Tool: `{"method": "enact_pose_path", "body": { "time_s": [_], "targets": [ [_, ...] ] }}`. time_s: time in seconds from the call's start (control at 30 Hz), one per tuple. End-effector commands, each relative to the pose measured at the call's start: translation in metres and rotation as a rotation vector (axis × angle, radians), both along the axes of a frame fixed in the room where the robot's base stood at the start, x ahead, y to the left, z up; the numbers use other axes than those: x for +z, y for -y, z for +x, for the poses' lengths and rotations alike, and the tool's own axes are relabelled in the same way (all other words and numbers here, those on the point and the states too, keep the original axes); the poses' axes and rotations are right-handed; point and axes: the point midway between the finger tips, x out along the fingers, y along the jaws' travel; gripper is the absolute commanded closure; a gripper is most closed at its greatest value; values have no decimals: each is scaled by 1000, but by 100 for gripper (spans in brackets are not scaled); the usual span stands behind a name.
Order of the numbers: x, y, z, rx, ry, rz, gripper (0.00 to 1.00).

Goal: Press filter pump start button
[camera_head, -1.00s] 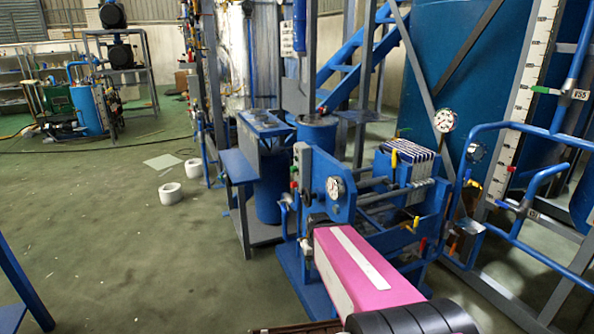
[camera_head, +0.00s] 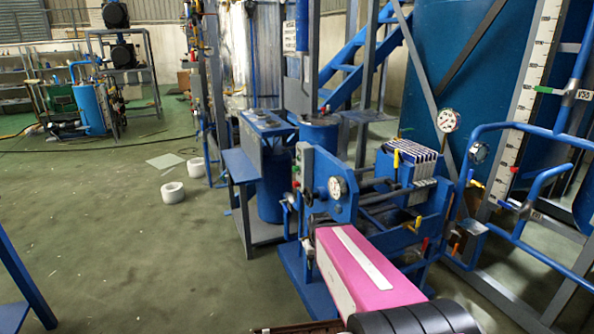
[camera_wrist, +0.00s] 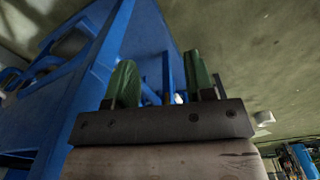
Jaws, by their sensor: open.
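A narrow grey control box (camera_head: 303,166) stands on the left end of the blue filter press (camera_head: 330,180). Small green and red buttons show on its left face; their labels are too small to read. My pink and white arm reaches from the bottom of the head view toward the press's near left side, ending below the box. My gripper (camera_wrist: 163,84) shows in the wrist view with two green fingertips apart, open and with nothing seen held. A blue panel (camera_wrist: 85,100) lies close on its left. No button can be made out in the wrist view.
A blue bench (camera_head: 240,175) stands left of the press. Blue pipes (camera_head: 530,140) and a large tank (camera_head: 445,60) are at right. Green floor at left is mostly free, with two white rings (camera_head: 172,192).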

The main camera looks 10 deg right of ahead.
Motion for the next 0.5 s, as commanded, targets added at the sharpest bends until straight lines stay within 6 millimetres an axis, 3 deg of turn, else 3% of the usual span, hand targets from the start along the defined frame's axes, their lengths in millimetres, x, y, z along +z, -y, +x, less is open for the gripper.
{"method": "enact_pose_path", "body": {
  "time_s": [0.2, 0.23, 0.37, 0.5],
  "targets": [
    [0, 0, 0, 0, 0, 0, 51],
    [0, 0, 0, 0, 0, 0, 58],
    [0, -1, 5, 31, -4, -18, 100],
    [1, -2, 25, 175, -28, -110, 100]
  ]
}}
